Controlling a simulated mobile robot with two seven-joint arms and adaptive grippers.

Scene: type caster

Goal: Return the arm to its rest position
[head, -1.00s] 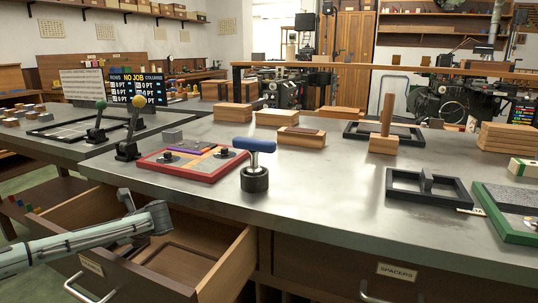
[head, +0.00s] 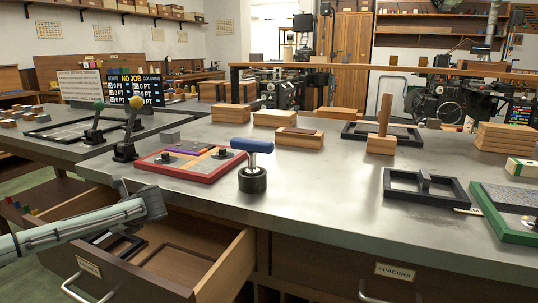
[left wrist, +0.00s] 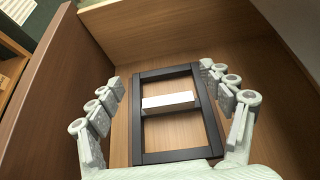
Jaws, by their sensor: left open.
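My left arm comes in from the left in the head view. Its gripper (head: 140,203) is above the open drawer (head: 225,268), below the bench top. In the left wrist view the gripper (left wrist: 160,78) is open, its fingers spread apart with nothing held between them. Below it, a dark rectangular frame (left wrist: 140,115) with a white bar (left wrist: 168,101) across it lies on the drawer's wooden floor. The frame shows partly behind my arm in the head view (head: 122,246). My right gripper is in neither view.
A black frame (head: 390,190) lies to the right. The bench's front edge and the drawer walls are close to my arm.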

